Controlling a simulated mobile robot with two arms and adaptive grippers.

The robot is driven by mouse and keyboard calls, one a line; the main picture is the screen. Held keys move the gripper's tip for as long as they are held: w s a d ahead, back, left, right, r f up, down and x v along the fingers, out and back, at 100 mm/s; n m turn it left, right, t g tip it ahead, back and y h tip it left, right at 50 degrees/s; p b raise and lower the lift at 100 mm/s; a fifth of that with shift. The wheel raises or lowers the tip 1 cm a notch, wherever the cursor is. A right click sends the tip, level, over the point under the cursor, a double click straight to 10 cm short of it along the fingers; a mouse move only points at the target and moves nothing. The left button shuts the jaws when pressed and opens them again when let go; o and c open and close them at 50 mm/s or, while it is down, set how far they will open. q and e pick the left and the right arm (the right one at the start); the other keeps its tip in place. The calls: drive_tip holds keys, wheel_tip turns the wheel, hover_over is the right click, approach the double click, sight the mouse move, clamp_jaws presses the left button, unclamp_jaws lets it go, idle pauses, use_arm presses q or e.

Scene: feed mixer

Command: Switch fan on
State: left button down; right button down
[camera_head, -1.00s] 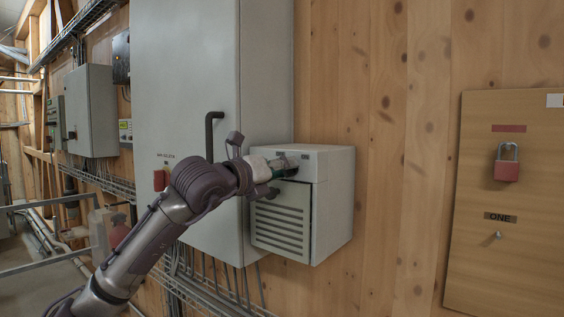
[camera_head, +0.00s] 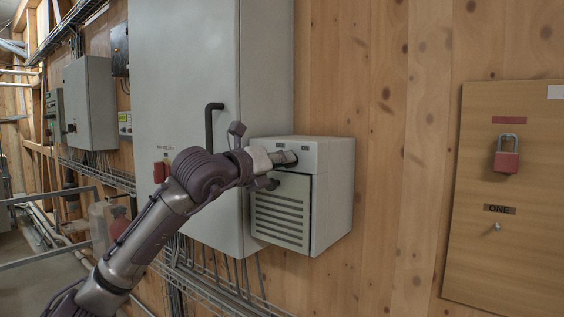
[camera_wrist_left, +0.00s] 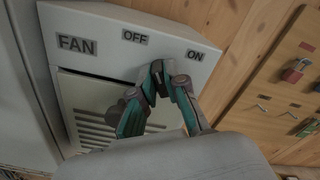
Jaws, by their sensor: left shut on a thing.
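The fan box (camera_head: 334,200) is a white cabinet with a slatted front, mounted on the wooden wall. In the left wrist view its top strip (camera_wrist_left: 90,28) bears the labels FAN, OFF and ON. My left gripper (camera_head: 287,158) is at the upper front of the box. In the left wrist view its fingers (camera_wrist_left: 164,72) close together just below and between OFF and ON, shut on the fan switch. The fingers hide the switch, so I cannot tell which way it points. My right gripper is not in view.
A tall grey cabinet (camera_head: 180,75) with a dark handle (camera_head: 209,128) stands directly left of the box. A wooden board (camera_head: 510,250) with a red padlock (camera_head: 507,160) hangs to the right. Bare wooden wall (camera_head: 395,150) lies between box and board.

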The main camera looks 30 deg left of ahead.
use_arm(q)
drive_tip(key=shift+d+m+b, duration=0.15)
drive_tip(key=shift+m+b, duration=0.5)
drive_tip(key=shift+m, duration=2.65)
drive_tip(key=shift+d+m+b, duration=0.15)
drive_tip(key=shift+m+b, duration=0.5)
drive_tip(key=shift+m, duration=2.65)
drive_tip(key=c, duration=1.2)
unclamp_jaws()
drive_tip(key=shift+s, duration=0.1)
